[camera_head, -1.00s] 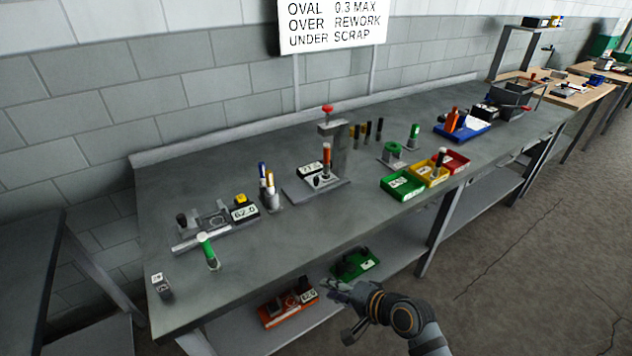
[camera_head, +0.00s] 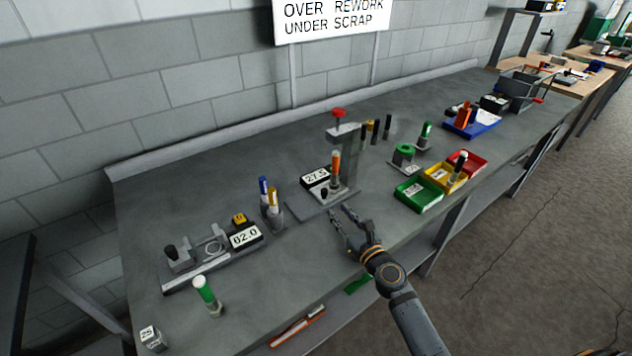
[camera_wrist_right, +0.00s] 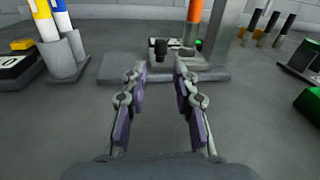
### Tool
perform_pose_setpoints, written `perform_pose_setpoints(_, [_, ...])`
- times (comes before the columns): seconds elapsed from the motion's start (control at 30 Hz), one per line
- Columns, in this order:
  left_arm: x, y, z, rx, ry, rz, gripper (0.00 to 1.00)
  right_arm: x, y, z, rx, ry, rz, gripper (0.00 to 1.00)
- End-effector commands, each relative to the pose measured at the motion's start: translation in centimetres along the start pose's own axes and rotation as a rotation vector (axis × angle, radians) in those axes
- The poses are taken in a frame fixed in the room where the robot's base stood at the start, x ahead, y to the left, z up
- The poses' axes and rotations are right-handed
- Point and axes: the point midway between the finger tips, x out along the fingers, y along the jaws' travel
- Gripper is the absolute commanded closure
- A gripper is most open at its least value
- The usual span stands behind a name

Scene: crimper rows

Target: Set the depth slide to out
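A grey press (camera_head: 343,150) with a red top knob stands on a flat base plate on the bench. Its base carries a display reading about 27.5 (camera_head: 315,178), an orange-topped cylinder (camera_head: 336,165) and a small black knob (camera_head: 324,193). I cannot tell for certain which part is the depth slide; the black knob also shows in the right wrist view (camera_wrist_right: 160,47), just beyond my fingertips. My right gripper (camera_head: 341,213) is open and empty in front of the press base, its fingers (camera_wrist_right: 160,70) apart and pointing at the knob. My left gripper is out of view.
Green (camera_head: 402,202), yellow and red bins stand on the right. Bare bench lies around my gripper.

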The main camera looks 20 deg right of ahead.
Motion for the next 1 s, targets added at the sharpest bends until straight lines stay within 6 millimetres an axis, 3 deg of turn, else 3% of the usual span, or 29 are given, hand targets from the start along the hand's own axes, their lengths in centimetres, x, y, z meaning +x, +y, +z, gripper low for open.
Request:
perform_pose_setpoints(0.23, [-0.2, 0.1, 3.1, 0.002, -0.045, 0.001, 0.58, 0.3, -0.1, 0.0, 0.008, -0.001, -0.004, 0.71])
perform_pose_setpoints(0.37, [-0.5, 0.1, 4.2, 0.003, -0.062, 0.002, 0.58, 2.2, -0.1, 0.2, 0.009, -0.003, -0.005, 0.71])
perform_pose_setpoints(0.53, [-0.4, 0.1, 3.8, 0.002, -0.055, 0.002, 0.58, 6.0, -0.1, 0.1, 0.008, -0.002, -0.004, 0.71])
perform_pose_setpoints(0.7, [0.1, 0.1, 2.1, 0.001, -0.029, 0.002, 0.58, 9.0, -0.1, -0.1, 0.007, -0.002, -0.003, 0.71])
perform_pose_setpoints(1.0, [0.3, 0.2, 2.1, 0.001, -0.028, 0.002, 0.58, 10.5, -0.1, 0.0, 0.005, 0.0, -0.003, 0.71])
